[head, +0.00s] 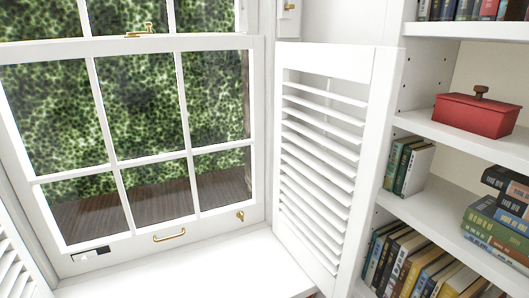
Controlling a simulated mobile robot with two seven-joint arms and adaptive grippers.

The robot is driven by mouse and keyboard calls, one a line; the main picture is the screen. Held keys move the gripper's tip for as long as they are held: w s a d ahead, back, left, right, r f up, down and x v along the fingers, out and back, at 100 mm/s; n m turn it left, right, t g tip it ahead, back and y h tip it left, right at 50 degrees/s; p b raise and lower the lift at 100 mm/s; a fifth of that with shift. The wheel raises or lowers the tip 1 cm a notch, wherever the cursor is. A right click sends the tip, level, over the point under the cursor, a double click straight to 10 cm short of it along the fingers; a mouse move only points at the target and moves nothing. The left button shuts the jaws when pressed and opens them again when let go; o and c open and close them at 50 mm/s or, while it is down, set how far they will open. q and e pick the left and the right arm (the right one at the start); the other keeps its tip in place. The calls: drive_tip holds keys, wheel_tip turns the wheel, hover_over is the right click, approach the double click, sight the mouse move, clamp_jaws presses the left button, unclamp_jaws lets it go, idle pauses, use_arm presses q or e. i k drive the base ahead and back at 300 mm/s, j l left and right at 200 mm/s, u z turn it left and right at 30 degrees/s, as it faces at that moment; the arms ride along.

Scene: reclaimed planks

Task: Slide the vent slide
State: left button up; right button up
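The vent slide (84,257) appears to be a small white tab in a dark slot, low on the left of the window's bottom rail (130,248). Part of the slot right of the tab looks black. It is too small to tell how far open it is. Neither of my grippers is in view.
A brass pull (169,235) and a brass knob (240,215) sit on the same rail. A louvred shutter (325,150) stands swung open at right. A bookshelf (455,140) with books and a red box (476,113) is beyond it. The white sill (190,275) is clear.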

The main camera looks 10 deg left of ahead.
sight(84, 257)
drive_tip(key=k+l+u, duration=0.1)
drive_tip(key=u, duration=1.55)
